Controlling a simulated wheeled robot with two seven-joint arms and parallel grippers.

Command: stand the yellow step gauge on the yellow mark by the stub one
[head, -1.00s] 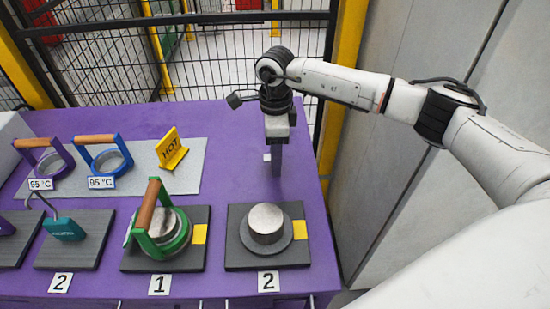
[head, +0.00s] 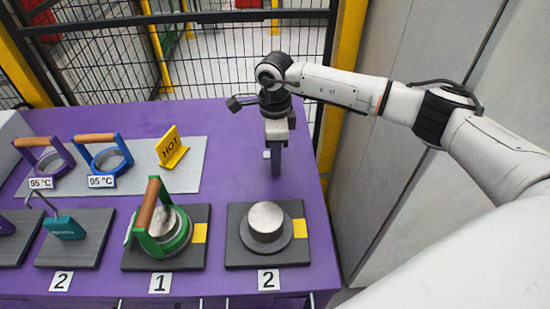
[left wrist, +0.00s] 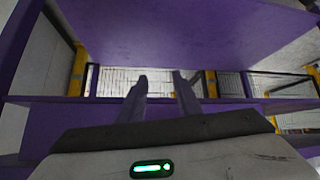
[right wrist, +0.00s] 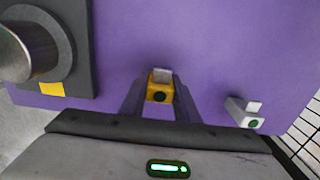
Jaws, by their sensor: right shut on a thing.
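The yellow step gauge (right wrist: 159,91) is between the fingertips of my right gripper (right wrist: 160,82), which is shut on it. In the head view my right gripper (head: 276,172) points down over the purple table's back right part, and its fingers hide the gauge. Stub one (head: 163,222), on the plate labelled 1, has a green ring with a wooden handle (head: 146,205) around it. The yellow mark (head: 200,233) is on that plate's right side. My left gripper (left wrist: 160,80) shows only in the left wrist view, open and empty, with the table's underside above it.
Stub two (head: 266,221) stands on a plate with its own yellow mark (head: 298,228). A HOT sign (head: 171,148) and purple and blue rings (head: 105,157) stand on a grey mat. A small white item (right wrist: 243,112) lies beside my right gripper. Fence and wall border the table.

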